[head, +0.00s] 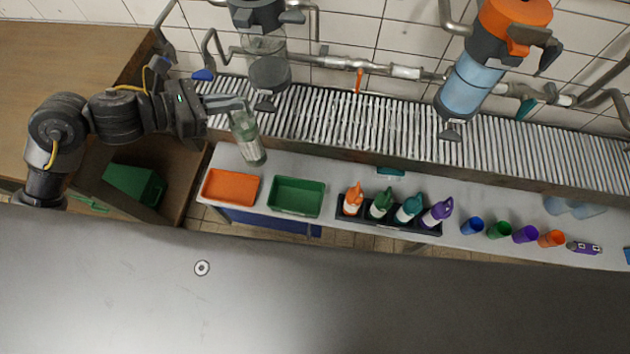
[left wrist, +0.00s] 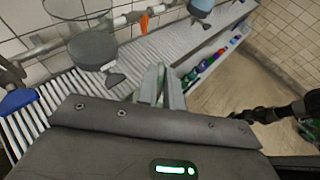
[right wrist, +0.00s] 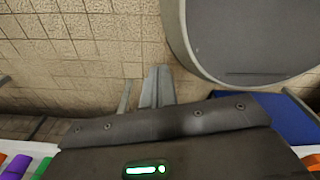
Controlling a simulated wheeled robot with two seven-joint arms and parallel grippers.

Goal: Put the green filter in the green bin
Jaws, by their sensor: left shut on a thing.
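The green filter (head: 249,145), a clear greenish cylinder, hangs tilted below my left gripper (head: 238,106), which is shut on its upper end in the head view. In the left wrist view the fingers (left wrist: 160,85) hide most of it. A shallow green tray (head: 297,197) stands on the bench right of the filter, beside an orange tray (head: 231,187). A deeper green bin (head: 135,184) lies at the left, in the wooden cabinet area. My right gripper (right wrist: 143,92) shows only in the right wrist view, with its fingers apart and nothing visible between them.
A black rack (head: 387,222) with several colored spray bottles stands right of the green tray. Several cups (head: 525,234) stand farther right. Behind are a slatted grate (head: 350,115), pipes and a blue filter housing (head: 467,87). My grey body fills the front.

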